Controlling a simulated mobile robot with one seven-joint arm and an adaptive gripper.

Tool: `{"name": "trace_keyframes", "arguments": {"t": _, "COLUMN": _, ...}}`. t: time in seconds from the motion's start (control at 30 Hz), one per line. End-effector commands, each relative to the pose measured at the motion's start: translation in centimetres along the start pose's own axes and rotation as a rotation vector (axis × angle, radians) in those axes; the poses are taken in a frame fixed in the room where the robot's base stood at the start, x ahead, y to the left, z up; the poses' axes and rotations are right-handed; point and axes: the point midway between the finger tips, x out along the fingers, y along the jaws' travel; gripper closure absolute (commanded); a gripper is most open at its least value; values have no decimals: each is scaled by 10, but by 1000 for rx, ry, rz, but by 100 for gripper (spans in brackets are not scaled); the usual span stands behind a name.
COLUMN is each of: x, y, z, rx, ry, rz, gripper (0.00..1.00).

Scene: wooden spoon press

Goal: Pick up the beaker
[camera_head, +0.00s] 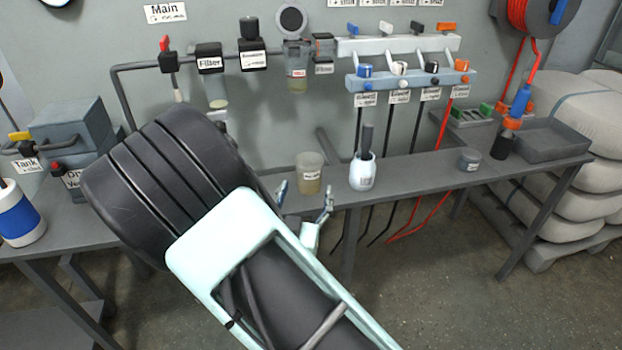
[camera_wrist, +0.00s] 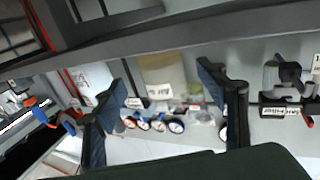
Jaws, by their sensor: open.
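The beaker (camera_head: 309,172) is a cloudy, translucent cup with a yellowish lower part and a small label. It stands upright near the front edge of the grey bench, left of a white container. My gripper (camera_head: 305,196) is open in front of it, one finger to each side in the picture. In the wrist view the beaker (camera_wrist: 163,72) shows upside down between the two spread fingers of my gripper (camera_wrist: 166,82). A gap shows on both sides, and nothing is held. My arm covers the bench left of the beaker in the head view.
The white container (camera_head: 362,174) with a dark object in it stands close on the beaker's right. A small grey jar (camera_head: 469,159) stands farther right, before a grey tray (camera_head: 547,141). The bench (camera_head: 420,168) between container and jar is clear. Filters and valves hang on the wall behind.

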Motion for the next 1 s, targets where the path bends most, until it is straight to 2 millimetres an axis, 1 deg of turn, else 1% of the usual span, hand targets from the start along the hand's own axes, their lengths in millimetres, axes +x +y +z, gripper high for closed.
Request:
{"name": "trace_keyframes", "arguments": {"t": 0.03, "x": 6, "y": 1, "z": 1, "rx": 0, "ry": 1, "rz": 1, "gripper": 34}}
{"name": "trace_keyframes", "arguments": {"t": 0.23, "x": 21, "y": 0, "z": 1, "rx": 1, "ry": 1, "rz": 1, "gripper": 34}}
{"name": "trace_keyframes", "arguments": {"t": 0.4, "x": 48, "y": -2, "z": 2, "rx": 2, "ry": 1, "rz": 0, "gripper": 34}}
{"name": "trace_keyframes", "arguments": {"t": 0.5, "x": 59, "y": -2, "z": 1, "rx": 2, "ry": 2, "rz": 1, "gripper": 34}}
{"name": "trace_keyframes", "arguments": {"t": 0.6, "x": 64, "y": -2, "z": 0, "rx": 1, "ry": 0, "rz": 0, "gripper": 34}}
{"name": "trace_keyframes", "arguments": {"t": 0.8, "x": 64, "y": -2, "z": 0, "rx": 1, "ry": -1, "rz": -1, "gripper": 34}}
{"name": "trace_keyframes", "arguments": {"t": 1.0, "x": 64, "y": -2, "z": 0, "rx": 1, "ry": 0, "rz": -1, "gripper": 56}}
